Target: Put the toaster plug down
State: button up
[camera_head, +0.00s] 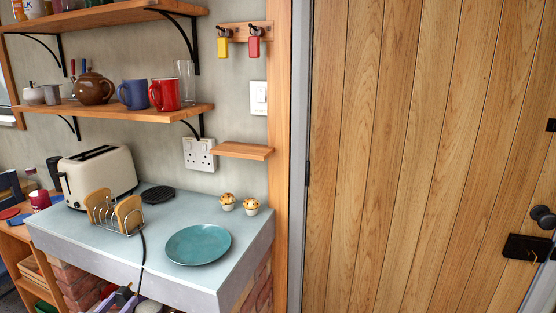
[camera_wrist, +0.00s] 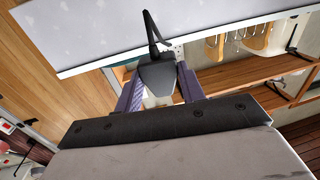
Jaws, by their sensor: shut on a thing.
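The black toaster plug (camera_wrist: 158,76) is between the purple fingers of my gripper (camera_wrist: 157,92) in the wrist view, with its cord rising from it. In the head view my gripper (camera_head: 122,299) shows at the bottom edge, in front of and below the worktop's front edge. It is shut on the plug, which is mostly hidden there. The black cord (camera_head: 143,257) runs from behind the toast rack over the worktop (camera_head: 160,226) and its front edge down to the gripper. The cream toaster (camera_head: 98,172) stands at the back left of the worktop.
A toast rack (camera_head: 116,213) with toast stands before the toaster. A teal plate (camera_head: 198,244), two muffins (camera_head: 239,204) and a black trivet (camera_head: 158,194) sit on the worktop. A double wall socket (camera_head: 199,154) is behind. Bare worktop lies around the plate.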

jog(key=d+f+n+y, duration=0.1)
jog(key=d+f+y, duration=0.1)
jog(key=d+f, duration=0.7)
jog(key=d+f+n+y, duration=0.1)
jog(key=d+f, duration=0.3)
jog(key=f, duration=0.9)
jog(key=s+d+f, duration=0.1)
jog(key=d+f, duration=0.5)
jog(key=d, duration=0.6)
jog(key=s+d+f, duration=0.2)
jog(key=d+f, duration=0.5)
jog(key=d, duration=0.5)
jog(key=shift+f, duration=0.3)
